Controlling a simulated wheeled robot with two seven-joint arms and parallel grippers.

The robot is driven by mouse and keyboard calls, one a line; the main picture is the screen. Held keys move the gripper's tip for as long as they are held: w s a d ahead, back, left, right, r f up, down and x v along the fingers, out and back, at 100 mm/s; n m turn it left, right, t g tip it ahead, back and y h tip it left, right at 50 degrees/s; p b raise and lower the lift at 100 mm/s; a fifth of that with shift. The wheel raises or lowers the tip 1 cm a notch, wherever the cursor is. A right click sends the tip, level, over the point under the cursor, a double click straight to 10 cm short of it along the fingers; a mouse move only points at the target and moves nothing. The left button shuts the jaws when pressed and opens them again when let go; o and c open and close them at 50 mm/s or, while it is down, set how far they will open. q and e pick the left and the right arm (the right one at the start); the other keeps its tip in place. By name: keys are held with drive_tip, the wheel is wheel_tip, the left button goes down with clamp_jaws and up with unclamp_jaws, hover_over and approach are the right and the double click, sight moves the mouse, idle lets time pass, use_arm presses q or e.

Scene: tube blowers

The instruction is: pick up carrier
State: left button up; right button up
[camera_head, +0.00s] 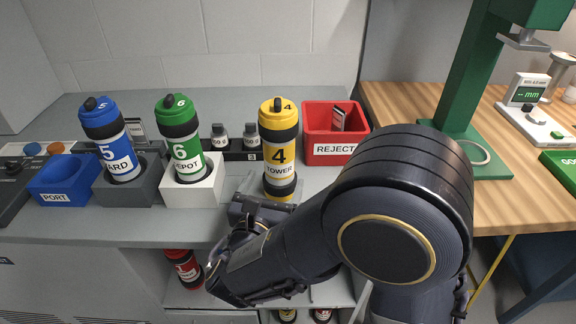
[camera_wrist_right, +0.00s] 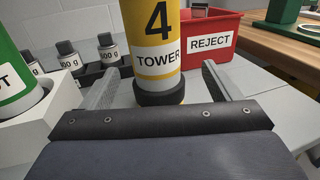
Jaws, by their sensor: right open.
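The yellow carrier (camera_head: 279,150), marked 4 TOWER with black bands, stands upright on the grey bench. It also shows in the right wrist view (camera_wrist_right: 157,60), where its top is cut off. My right gripper (camera_head: 262,205) is at the near side of its base. In the wrist view the open fingers (camera_wrist_right: 163,72) appear one on each side of the carrier's lower part, with gaps on both sides. A blue carrier (camera_head: 109,143) marked 5 and a green carrier (camera_head: 181,140) marked 6 DEPOT stand tilted in holders to the left. My left gripper is not in view.
A red REJECT bin (camera_head: 334,149) is right behind the yellow carrier. Small weights (camera_head: 251,134) stand in a black rack. The green carrier's white holder (camera_head: 193,190) and a blue PORT bin (camera_head: 64,187) are left. A red carrier (camera_head: 183,268) sits below the bench.

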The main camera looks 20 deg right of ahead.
sight(280, 160)
drive_tip(key=shift+w+d+r, duration=0.15)
drive_tip(key=shift+w+d, duration=0.2)
drive_tip(key=shift+w, duration=0.25)
drive_tip(key=x, duration=0.6)
drive_tip(key=shift+w+a, duration=0.15)
drive_tip(key=shift+a, duration=0.05)
drive_tip(key=shift+c, duration=0.2)
drive_tip(key=c, duration=1.3)
drive_tip(key=shift+r, duration=0.1)
